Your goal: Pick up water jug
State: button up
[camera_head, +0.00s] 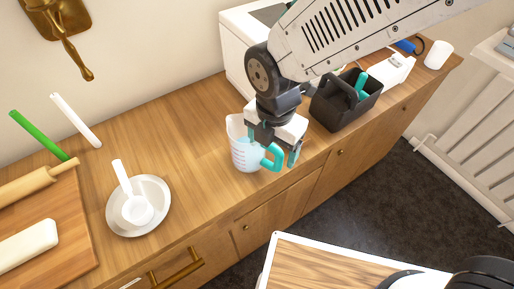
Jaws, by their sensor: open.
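The water jug (244,155) is a clear measuring jug with a teal handle (272,157) and bluish contents. It stands upright on the wooden counter (185,150), near the front edge, with its handle toward the right. My gripper (276,150) is open and points down over the handle side of the jug. One teal-tipped finger shows just right of the handle. The other finger is hidden or hard to tell from the jug. I cannot tell whether the fingers touch the handle. My gripper and wrist hide part of the jug's rim.
A dark caddy (345,103) and a white appliance (237,50) stand behind and right of the jug. A plate (154,222) with a white scoop (137,209) lies to the left, beside a board (78,240) with a rolling pin (35,184). The counter between plate and jug is clear.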

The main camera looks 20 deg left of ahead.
jog(key=shift+f, duration=0.85)
jog(key=c, duration=1.4)
jog(key=shift+r, duration=0.1)
